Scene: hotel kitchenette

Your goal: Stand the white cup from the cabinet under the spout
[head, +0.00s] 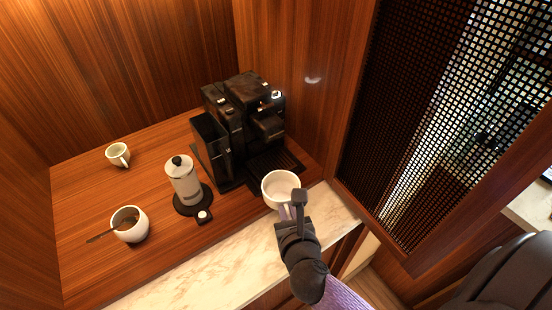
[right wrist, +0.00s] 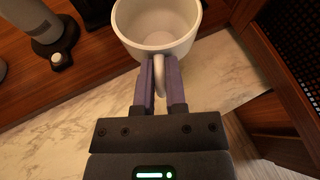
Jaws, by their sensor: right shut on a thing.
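The white cup (head: 280,187) is upright and empty in the head view, just in front of the coffee machine's drip tray (head: 277,167). My right gripper (head: 291,209) is shut on the cup's handle. The right wrist view shows the cup (right wrist: 157,25) ahead of my right gripper (right wrist: 160,85), its handle between the two fingers. The black coffee machine (head: 243,125) stands at the back right of the counter. Its spout block (head: 268,124) overhangs the drip tray, behind the cup. I cannot tell whether the cup touches the counter. My left gripper is not in view.
A white bowl with a spoon (head: 129,225) and a second small white cup (head: 118,154) are farther left. A wooden side wall (head: 305,80) and mesh panel (head: 430,120) bound the right. The marble front strip (head: 210,265) is clear.

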